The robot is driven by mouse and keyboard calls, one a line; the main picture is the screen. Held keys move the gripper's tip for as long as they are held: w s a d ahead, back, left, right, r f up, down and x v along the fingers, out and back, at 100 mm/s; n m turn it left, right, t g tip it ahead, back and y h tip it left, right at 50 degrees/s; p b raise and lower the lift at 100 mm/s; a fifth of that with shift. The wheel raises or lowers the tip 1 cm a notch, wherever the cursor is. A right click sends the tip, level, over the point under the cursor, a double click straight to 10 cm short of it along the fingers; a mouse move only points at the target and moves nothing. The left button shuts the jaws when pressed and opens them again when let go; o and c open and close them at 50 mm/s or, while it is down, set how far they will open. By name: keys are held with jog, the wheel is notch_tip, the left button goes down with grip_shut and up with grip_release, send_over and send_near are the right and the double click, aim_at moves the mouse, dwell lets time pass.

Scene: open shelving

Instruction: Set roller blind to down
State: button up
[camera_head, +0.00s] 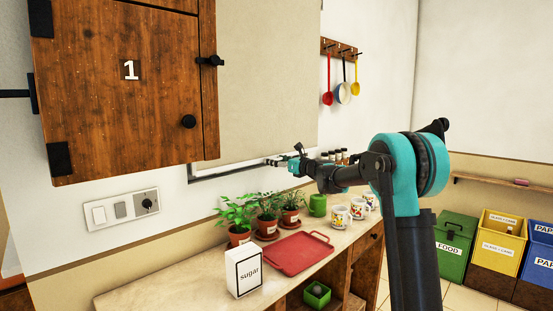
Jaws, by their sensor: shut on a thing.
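The roller blind (262,85) is a beige sheet on the wall, drawn down over most of the window. Its upper part runs out of view at the top and its left side is hidden behind the wooden cabinet. A narrow strip of the dark window frame (225,171) shows below its bottom edge. My gripper (275,161) reaches in from the right and is shut on the blind's bottom edge. The fingertips are small in this view, so the exact grip is hard to make out.
A wooden cabinet (125,85) marked 1 juts out at left. The counter (165,288) below holds potted plants (268,215), a red tray (297,254), a sugar box (243,272) and mugs (339,216). Utensils (343,92) hang on a rack. Bins (497,242) stand at right.

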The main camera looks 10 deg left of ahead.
jog(key=shift+f, duration=0.25)
jog(key=o, duration=1.7)
jog(key=v, duration=1.2)
jog(key=shift+s, duration=0.15)
